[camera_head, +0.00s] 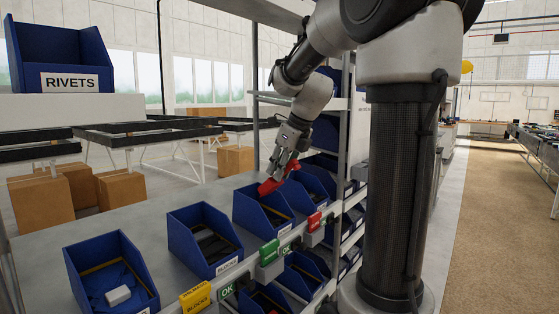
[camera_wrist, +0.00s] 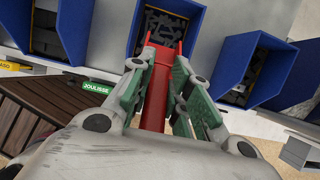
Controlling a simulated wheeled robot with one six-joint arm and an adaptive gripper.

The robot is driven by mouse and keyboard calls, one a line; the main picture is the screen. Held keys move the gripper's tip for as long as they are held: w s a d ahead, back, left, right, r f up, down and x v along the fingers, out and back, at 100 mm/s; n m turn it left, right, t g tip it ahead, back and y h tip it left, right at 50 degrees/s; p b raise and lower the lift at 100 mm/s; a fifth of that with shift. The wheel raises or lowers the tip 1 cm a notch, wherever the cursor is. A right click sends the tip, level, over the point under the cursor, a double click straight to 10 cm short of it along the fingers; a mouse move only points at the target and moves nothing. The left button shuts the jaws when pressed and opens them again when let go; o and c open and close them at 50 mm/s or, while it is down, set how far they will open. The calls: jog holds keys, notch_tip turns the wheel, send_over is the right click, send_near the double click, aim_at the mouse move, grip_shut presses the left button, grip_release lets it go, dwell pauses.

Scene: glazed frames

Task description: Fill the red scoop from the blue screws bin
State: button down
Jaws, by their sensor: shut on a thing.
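My gripper (camera_head: 290,168) is shut on the red scoop (camera_head: 268,187), which points down at the back of a blue bin (camera_head: 246,214). In the wrist view the scoop (camera_wrist: 157,92) lies between the green-padded fingers of my gripper (camera_wrist: 160,82). Its far end reaches the opening of a blue bin (camera_wrist: 196,28) holding dark grey parts (camera_wrist: 165,30). I cannot tell whether the scoop touches these parts or holds any.
More blue bins stand on either side along the grey shelf (camera_head: 150,215): one with dark parts (camera_head: 205,238), one with a white block (camera_head: 118,296). Green, red and yellow tags hang on the shelf front. A rack post (camera_head: 345,130) stands close right of my gripper.

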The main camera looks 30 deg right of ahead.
aim_at(272, 191)
jog(key=shift+f, duration=4.05)
jog(key=shift+f, duration=0.75)
jog(key=shift+w+a, duration=0.2)
jog(key=shift+w, duration=0.25)
jog(key=shift+w+a+r, duration=0.1)
jog(key=shift+w, duration=0.1)
jog(key=shift+w+a+f, duration=0.1)
jog(key=shift+w+f, duration=0.1)
jog(key=shift+w, duration=0.05)
jog(key=shift+w+a, duration=0.2)
jog(key=shift+w, duration=0.3)
jog(key=shift+w+a, duration=0.2)
jog(key=shift+w, duration=0.25)
jog(key=shift+r, duration=0.1)
